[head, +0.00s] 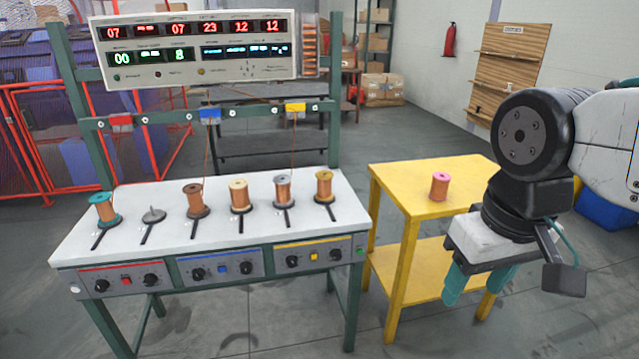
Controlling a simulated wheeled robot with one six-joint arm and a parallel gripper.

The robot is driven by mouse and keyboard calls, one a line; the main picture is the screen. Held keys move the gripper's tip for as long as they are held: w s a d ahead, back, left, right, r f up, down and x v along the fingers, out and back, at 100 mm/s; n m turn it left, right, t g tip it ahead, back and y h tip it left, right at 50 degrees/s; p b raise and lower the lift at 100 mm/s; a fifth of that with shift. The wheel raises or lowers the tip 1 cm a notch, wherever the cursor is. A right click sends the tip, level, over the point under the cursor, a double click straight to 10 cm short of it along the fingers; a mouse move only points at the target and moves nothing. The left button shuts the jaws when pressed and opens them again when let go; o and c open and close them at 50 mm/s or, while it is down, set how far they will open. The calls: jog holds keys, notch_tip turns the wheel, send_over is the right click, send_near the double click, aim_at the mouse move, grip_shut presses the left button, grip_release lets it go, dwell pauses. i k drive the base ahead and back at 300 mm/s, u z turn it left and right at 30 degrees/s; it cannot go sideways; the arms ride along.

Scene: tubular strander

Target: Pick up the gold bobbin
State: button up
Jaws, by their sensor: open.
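The gold bobbin (324,187), wound with copper wire and with a gold top flange, stands on the rightmost spindle of the white-topped table (342,222). A similar bobbin with a paler, cream-gold top (239,196) stands two places to its left. My gripper (478,282) hangs at the right, in front of the yellow table, with its teal fingers pointing down. It is open and empty, and well to the right of the gold bobbin, apart from it.
Teal-topped (106,209), brown (195,201) and grey (283,191) bobbins share the white top with one empty spindle (153,215). A pink-topped bobbin (440,187) stands on the yellow table (395,188). A green frame (334,80) carries a display panel (193,50) behind.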

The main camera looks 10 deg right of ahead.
aim_at(325, 178)
jog(key=u, duration=0.05)
jog(key=i, duration=1.05)
jog(key=z, duration=1.1)
